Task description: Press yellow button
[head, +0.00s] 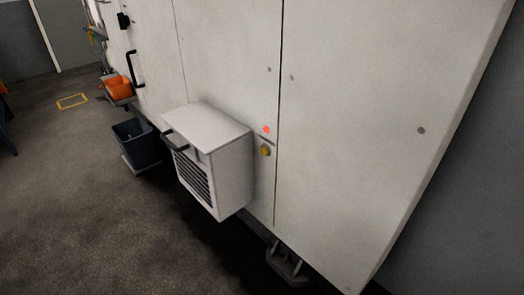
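The yellow button (265,150) is on the white machine front, just right of a protruding white box. A small lit red light (266,129) sits right above it. Neither of my grippers can be made out in the head view. Nothing covers the button.
The white box (216,135) with a dark handle and vent slats juts out left of the button. The white panel (370,120) to the right is flat and clear. A dark bin (133,138) and an orange bin (118,88) stand farther left. Grey floor (80,200) lies open in front.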

